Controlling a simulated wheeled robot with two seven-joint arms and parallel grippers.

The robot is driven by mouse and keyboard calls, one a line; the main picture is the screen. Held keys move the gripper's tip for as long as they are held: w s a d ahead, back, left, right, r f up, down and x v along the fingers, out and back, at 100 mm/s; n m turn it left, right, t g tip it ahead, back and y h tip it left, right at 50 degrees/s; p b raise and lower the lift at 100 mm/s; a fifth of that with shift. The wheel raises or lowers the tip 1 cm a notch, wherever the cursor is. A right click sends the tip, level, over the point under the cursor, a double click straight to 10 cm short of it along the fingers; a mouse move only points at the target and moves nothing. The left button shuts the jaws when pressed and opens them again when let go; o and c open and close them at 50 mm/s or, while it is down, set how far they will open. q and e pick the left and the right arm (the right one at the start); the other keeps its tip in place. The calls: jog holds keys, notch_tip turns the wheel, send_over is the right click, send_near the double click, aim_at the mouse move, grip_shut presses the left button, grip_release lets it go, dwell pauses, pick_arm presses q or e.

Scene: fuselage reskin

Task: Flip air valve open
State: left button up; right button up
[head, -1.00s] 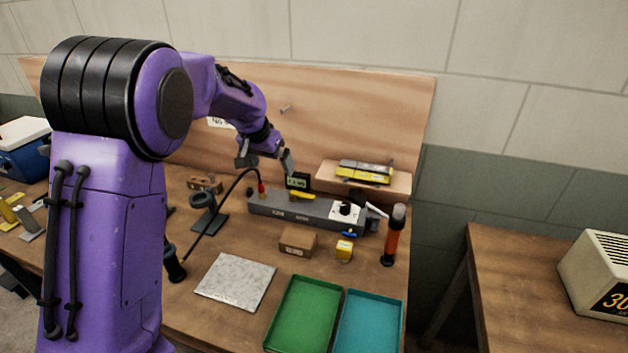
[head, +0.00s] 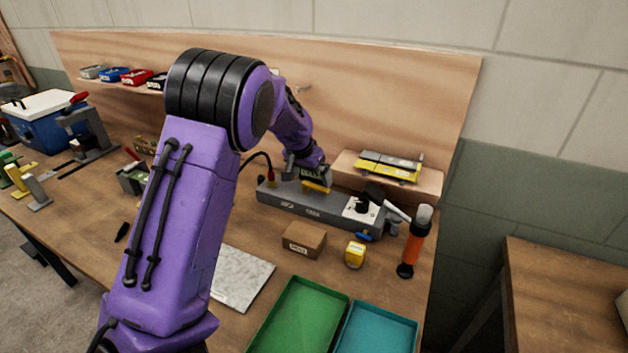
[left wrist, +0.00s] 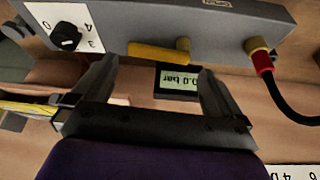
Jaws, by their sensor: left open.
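A grey air manifold box (head: 300,209) lies on the bench near the back panel. Its yellow valve lever (head: 316,187) is on top, beside a small pressure display. In the left wrist view the yellow lever (left wrist: 158,53) lies lengthwise along the box, and the display (left wrist: 178,82) reads 0.0 bar upside down. My left gripper (head: 306,174) is at the lever. In the left wrist view its two fingers (left wrist: 155,68) are apart, with the lever between or just beyond their tips; contact cannot be told. My right gripper is out of view.
A black knob (head: 361,205) sits on the box's white dial. A red-fitted hose (left wrist: 264,62) joins the box near one finger. A shelf block (head: 433,185) with yellow parts stands right of the gripper. An orange-handled tool (head: 413,243), a cardboard box (head: 304,239) and trays (head: 298,318) are in front.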

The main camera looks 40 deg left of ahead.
aim_at(315, 186)
pick_arm(q)
jog(key=x, duration=0.4)
